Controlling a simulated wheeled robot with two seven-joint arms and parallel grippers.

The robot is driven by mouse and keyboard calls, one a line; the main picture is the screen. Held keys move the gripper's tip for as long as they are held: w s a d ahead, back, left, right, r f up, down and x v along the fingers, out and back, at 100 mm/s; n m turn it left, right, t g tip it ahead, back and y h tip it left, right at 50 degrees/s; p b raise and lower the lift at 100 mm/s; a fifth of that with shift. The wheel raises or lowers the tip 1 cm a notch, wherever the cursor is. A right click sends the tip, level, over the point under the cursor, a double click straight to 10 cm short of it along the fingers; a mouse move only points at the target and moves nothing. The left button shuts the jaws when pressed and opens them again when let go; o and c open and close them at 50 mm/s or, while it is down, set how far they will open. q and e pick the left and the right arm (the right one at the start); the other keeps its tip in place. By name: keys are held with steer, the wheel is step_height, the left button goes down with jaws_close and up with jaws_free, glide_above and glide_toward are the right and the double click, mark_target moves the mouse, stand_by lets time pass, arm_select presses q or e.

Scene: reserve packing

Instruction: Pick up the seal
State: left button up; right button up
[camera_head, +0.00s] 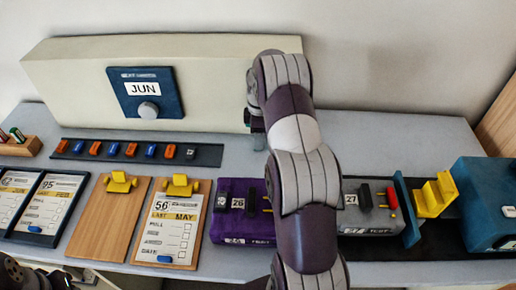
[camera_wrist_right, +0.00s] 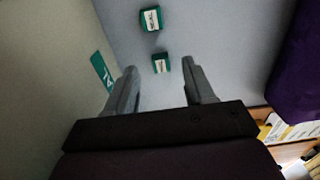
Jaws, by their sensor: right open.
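Two small green blocks with white labels lie on the grey table in the right wrist view. The farther block (camera_wrist_right: 150,19) has a label that seems to read SEAL. The nearer block (camera_wrist_right: 161,63) lies just beyond and between my fingertips, apart from them. My right gripper (camera_wrist_right: 162,85) is open with nothing between its fingers. In the head view my right gripper (camera_head: 257,126) is beside the cream housing, and my arm hides most of it and the blocks. A dark part of my left arm shows at the lower left corner; its jaws are unclear.
The cream housing (camera_head: 220,75) with a blue JUN dial panel (camera_head: 145,106) stands at the back. A dark strip (camera_head: 70,155) of red and blue tabs lies before it. Clipboards (camera_head: 108,225), a purple unit (camera_head: 235,227) and a grey unit (camera_head: 372,224) line the front.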

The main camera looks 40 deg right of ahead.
steer(key=shift+f, duration=1.4)
steer(key=shift+a, duration=0.1)
jaws_close()
steer(key=shift+r, duration=0.15)
